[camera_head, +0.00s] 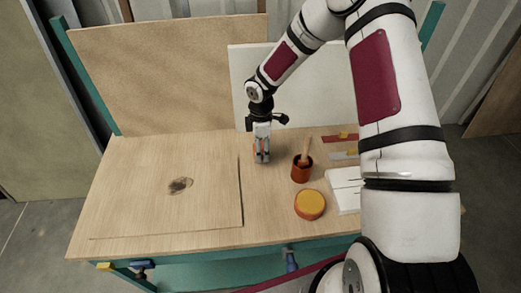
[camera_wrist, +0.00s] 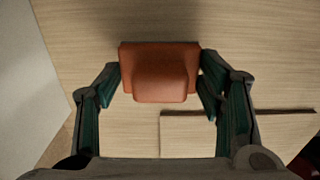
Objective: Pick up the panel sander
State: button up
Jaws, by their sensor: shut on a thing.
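The panel sander shows in the wrist view as an orange-red block (camera_wrist: 160,72) with a raised grip on top. My gripper (camera_wrist: 162,88) has one finger on each side of it and is shut on it. In the head view my gripper (camera_head: 262,154) points down at the back middle of the workbench (camera_head: 150,150), just right of a thin wooden panel (camera_head: 130,195). Little of the sander shows there, because the fingers cover it. I cannot tell whether it touches the bench top.
Right of my gripper stand a rust-coloured pot (camera_head: 301,173) with a wooden handle in it, and a round orange-yellow lidded tin (camera_head: 310,204). A white block (camera_head: 344,190) and flat strips lie further right. Upright boards (camera_head: 170,75) stand behind. The wooden panel is bare except for a dark spot.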

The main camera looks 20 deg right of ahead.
jog(key=shift+s+r, duration=0.2)
jog(key=shift+r, duration=0.4)
jog(key=shift+s+r, duration=0.2)
jog(key=shift+r, duration=0.35)
jog(key=s, duration=0.5)
jog(key=s+r, duration=0.1)
jog(key=s, duration=0.4)
jog(key=s+a, duration=0.1)
jog(key=s, duration=0.4)
jog(key=shift+s+a+r+b, duration=0.1)
jog(key=shift+r+b, duration=0.05)
jog(key=shift+b, duration=0.2)
